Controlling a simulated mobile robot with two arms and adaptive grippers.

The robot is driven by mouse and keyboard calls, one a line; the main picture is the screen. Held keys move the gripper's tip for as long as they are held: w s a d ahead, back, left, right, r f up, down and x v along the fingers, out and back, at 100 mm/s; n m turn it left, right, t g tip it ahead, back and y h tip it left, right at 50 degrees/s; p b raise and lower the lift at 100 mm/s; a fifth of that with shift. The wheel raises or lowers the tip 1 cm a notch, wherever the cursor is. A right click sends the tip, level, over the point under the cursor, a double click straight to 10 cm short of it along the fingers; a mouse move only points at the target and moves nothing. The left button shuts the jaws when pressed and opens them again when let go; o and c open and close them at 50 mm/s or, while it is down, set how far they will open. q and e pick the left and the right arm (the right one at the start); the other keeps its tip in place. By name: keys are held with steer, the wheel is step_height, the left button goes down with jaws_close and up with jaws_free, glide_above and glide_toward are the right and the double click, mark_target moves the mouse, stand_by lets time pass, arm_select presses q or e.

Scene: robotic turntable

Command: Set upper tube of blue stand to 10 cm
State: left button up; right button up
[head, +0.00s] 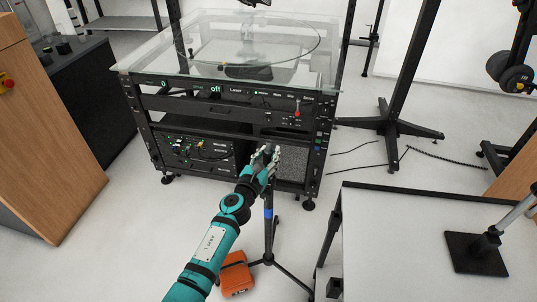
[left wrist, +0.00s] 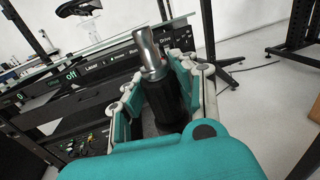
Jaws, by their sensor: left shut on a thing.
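The blue stand (head: 269,235) is a black tripod with a blue band on its column, standing on the floor in front of the rack in the head view. My left gripper (head: 266,158) is at the top of its column and covers it there. In the left wrist view my left gripper (left wrist: 158,95) is shut around a black collar (left wrist: 165,103), with fingers on both sides. A short silver tube (left wrist: 149,52) sticks up out of the collar, tilted in the picture. The tube's lower part is hidden. My right gripper is not in view.
The equipment rack (head: 235,105) with a glass top (head: 160,55) stands just behind the gripper. An orange case (head: 236,274) lies by the tripod's legs. A white table (head: 400,240) with a black-based stand (head: 475,253) is at right. Cables (head: 430,155) lie on the floor.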

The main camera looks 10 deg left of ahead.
mark_target(268, 142)
arm_select(q)
jaws_close()
step_height(268, 142, up, 10)
steer(key=p, duration=0.9)
steer(key=shift+w+r, duration=0.15)
steer(key=shift+r, duration=0.1)
steer(key=shift+f, duration=0.1)
steer(key=o, duration=1)
jaws_free()
steer(key=shift+f, duration=0.1)
steer(key=shift+s, duration=0.2)
steer(key=s+a, duration=0.2)
steer(key=s, duration=0.9)
steer(key=shift+s+a, duration=0.15)
steer(key=shift+s, duration=0.2)
